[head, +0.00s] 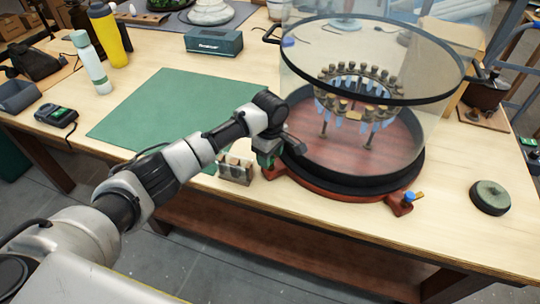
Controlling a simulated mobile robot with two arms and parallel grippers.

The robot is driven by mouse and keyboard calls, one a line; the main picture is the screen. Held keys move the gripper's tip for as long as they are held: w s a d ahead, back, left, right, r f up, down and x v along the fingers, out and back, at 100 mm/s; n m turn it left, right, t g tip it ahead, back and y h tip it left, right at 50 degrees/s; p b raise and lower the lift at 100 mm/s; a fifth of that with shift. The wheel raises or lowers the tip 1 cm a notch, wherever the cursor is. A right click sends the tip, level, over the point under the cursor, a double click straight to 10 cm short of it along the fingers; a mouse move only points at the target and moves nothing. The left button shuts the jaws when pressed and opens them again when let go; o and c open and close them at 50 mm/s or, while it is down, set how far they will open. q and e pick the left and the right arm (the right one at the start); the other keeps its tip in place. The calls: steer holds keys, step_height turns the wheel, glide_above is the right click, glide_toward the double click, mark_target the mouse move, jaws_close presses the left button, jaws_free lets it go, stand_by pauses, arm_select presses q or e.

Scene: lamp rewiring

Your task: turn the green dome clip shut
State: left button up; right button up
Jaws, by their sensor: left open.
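The clear glass dome (420,130) with a black rim stands on a round black and dark red base (340,188). My left arm reaches in from the left, and my left gripper (283,147) is open at the front left edge of the base. A small green part, which looks like the green dome clip (266,160), shows just below the gripper. The gripper covers much of it, so I cannot tell its turn or whether the fingers touch it. My right gripper is not in view.
A small holder with several pegs (235,170) stands close left of the base. A green mat (165,105) lies behind my arm. A round dark green lid-like disc (490,197) lies at the right. The tabletop between base and disc is mostly free.

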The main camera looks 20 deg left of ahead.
arm_select(q)
steer(key=shift+f, duration=0.5)
